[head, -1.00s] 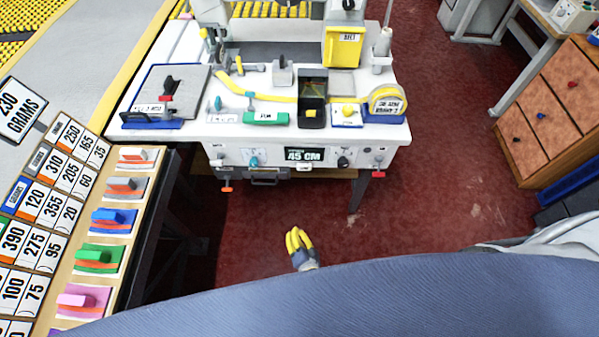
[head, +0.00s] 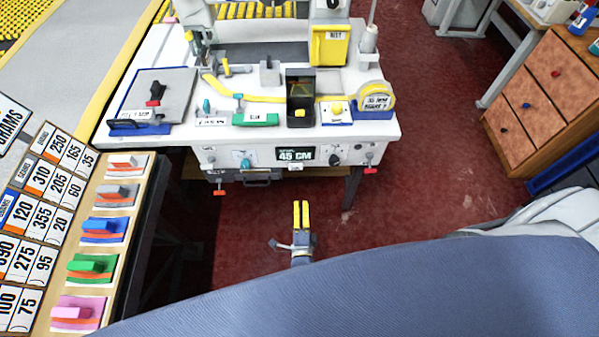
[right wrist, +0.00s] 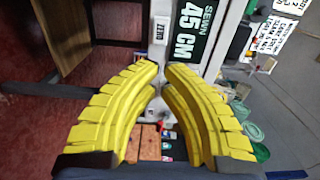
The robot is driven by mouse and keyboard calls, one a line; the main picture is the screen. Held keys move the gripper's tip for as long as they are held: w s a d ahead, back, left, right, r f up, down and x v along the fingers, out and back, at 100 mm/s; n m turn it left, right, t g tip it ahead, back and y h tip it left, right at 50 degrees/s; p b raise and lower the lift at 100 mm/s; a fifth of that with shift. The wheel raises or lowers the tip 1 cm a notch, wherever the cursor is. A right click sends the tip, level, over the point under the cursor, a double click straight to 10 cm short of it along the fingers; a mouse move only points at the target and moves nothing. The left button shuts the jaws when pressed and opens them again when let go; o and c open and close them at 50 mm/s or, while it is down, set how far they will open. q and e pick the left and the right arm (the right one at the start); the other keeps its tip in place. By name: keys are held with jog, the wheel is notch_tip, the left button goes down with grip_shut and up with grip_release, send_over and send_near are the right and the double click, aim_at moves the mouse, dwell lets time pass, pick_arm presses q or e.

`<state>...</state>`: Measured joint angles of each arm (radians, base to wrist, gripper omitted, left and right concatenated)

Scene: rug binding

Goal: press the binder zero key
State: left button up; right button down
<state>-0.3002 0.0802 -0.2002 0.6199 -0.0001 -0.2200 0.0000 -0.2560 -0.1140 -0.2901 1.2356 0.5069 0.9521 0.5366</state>
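The binder machine's white front panel shows in the head view with a dark display (head: 295,154) reading 45 CM. A small white key (head: 294,167) sits just below it. In the right wrist view, the key's ZERO label (right wrist: 161,30) is beside the SEWN 45 CM display (right wrist: 190,30), both turned sideways. My right gripper (head: 301,203) has yellow fingers close together, empty, pointing toward the panel and apart from it. Its fingertips (right wrist: 161,68) show below the ZERO label in the right wrist view. My left gripper is not in view.
Knobs flank the display, including a teal knob (head: 245,164) and a black knob (head: 334,160). A red-tipped lever (head: 370,169) hangs at the panel's right. A rack of coloured blocks (head: 104,230) stands at left. Red floor (head: 400,190) is open at right.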

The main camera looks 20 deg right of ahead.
aim_at(300, 167)
jog(key=x, duration=1.4)
jog(key=shift+x, duration=1.05)
jog(key=shift+r, duration=0.1)
jog(key=v, duration=1.4)
jog(key=shift+s+f, duration=0.2)
jog(key=shift+s, duration=0.05)
jog(key=shift+a, duration=0.1)
